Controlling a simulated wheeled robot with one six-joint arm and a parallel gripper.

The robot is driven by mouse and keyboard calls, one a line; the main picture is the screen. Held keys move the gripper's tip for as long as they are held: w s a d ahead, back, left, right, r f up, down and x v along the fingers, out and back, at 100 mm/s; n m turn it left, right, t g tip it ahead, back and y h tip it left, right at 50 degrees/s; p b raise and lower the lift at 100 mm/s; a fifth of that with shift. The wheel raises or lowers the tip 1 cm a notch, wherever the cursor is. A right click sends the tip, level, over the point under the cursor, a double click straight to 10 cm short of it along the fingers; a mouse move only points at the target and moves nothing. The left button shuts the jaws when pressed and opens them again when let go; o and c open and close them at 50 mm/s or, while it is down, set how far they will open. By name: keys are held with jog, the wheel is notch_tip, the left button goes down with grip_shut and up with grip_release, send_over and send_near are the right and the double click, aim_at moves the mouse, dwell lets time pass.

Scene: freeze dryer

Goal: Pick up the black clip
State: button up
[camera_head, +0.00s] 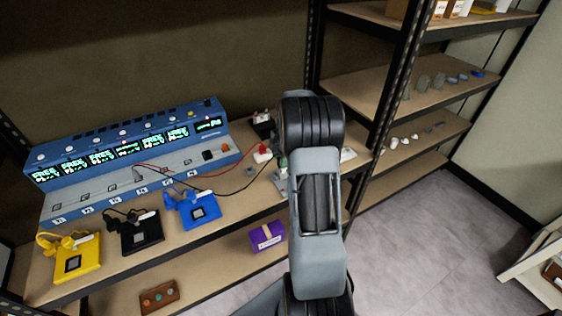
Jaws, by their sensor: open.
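A black piece (141,232) lies on the upper shelf board, between a yellow one (77,257) and a blue one (198,210) of like shape. Each has a flat base with a grey square and a thicker, looped part at the back. The black piece looks like the black clip, but it is too small to be sure. My arm (316,190) rises through the middle of the picture, to the right of these pieces. My gripper cannot be made out; the arm's own links seem to hide it.
A blue machine (75,198) with lit green displays stands behind the pieces. Red and black wires (240,189) run from it toward the right. A purple box (267,236) and a brown block (158,297) sit on the lower shelf. A shelf rack (362,86) stands right; grey floor (430,230) lies open.

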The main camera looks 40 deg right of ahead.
jog(key=shift+f, duration=0.6)
grip_shut()
